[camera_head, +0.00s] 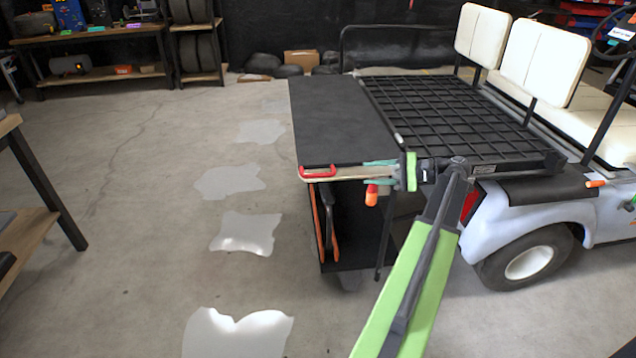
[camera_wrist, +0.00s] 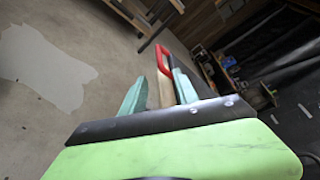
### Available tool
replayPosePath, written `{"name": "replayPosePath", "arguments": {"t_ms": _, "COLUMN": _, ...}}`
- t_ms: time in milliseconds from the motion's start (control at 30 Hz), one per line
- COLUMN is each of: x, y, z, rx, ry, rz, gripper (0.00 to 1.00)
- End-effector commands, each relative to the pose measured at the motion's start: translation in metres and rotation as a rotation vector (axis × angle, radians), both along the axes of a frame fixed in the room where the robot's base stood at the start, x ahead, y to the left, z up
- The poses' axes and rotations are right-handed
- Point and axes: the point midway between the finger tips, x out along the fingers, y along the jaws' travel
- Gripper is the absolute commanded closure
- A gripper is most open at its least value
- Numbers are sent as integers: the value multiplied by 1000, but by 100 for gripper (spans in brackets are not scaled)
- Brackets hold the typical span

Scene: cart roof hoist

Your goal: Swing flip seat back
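The flip seat shows in the head view as a flat black panel (camera_head: 335,120) with a pale wooden edge, lying level behind the cart's rear deck. A red handle (camera_head: 318,171) is fixed at its near left corner. My gripper (camera_head: 370,171) is at the panel's near edge, to the right of the handle, with its teal fingers spread. In the wrist view my gripper (camera_wrist: 160,76) is open, and the wooden edge shows between its fingers. The red handle (camera_wrist: 163,58) lies beyond the fingertips. I cannot tell whether a finger touches the edge.
The cart's black grid deck (camera_head: 450,110) and white seat backs (camera_head: 545,60) are to the right. Orange bars (camera_head: 328,225) stand below the panel. A workbench (camera_head: 35,190) stands at the left edge. Grey floor with pale patches (camera_head: 245,232) is open between.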

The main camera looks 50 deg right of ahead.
Motion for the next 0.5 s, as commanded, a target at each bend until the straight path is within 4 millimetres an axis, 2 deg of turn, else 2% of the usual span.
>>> {"name": "replayPosePath", "arguments": {"t_ms": 500, "x": 103, "y": 61, "z": -29, "rx": -1, "ry": 1, "rz": 2, "gripper": 64}}
